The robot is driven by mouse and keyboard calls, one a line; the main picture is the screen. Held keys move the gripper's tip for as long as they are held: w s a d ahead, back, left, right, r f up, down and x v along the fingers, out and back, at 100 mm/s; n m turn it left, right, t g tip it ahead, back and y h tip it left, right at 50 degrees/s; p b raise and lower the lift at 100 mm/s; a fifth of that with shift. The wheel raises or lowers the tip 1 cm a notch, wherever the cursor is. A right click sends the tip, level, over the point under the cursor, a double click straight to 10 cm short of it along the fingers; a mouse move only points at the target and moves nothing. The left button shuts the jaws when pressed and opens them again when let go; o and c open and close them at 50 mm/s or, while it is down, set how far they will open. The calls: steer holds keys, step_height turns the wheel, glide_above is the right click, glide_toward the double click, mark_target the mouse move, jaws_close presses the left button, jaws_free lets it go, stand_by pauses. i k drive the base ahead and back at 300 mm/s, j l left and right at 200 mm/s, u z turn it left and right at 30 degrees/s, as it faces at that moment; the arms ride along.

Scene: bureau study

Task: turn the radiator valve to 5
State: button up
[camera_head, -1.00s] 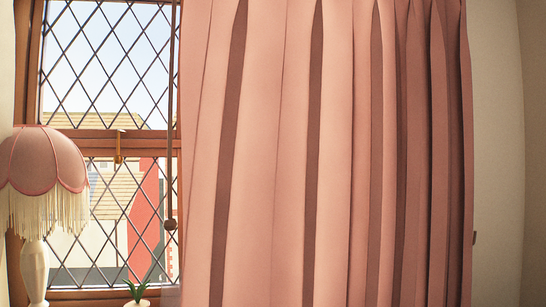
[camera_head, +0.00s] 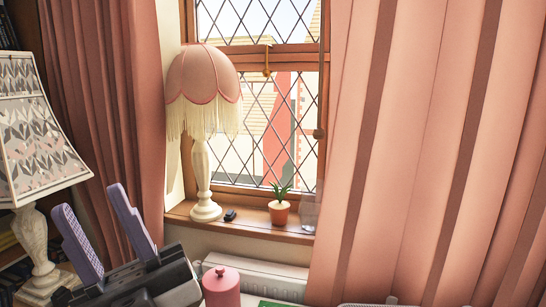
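No radiator valve or number dial can be made out in the head view. A white ribbed surface (camera_head: 268,274) below the windowsill may be the top of the radiator; most of it is cut off or hidden. My gripper (camera_head: 90,199) is at the lower left. Its two purple fingers point up and stand apart with nothing between them. It is in front of the left curtain, to the left of the white surface.
The wooden windowsill (camera_head: 260,229) holds a fringed pink lamp (camera_head: 204,80), a small dark object (camera_head: 230,215) and a potted plant (camera_head: 279,212). A pink lidded jar (camera_head: 221,289) stands low in front. A patterned lamp (camera_head: 36,140) is at left. A pink curtain (camera_head: 420,150) fills the right.

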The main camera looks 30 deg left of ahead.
mark_target(197, 264)
steer(key=u, duration=1.35)
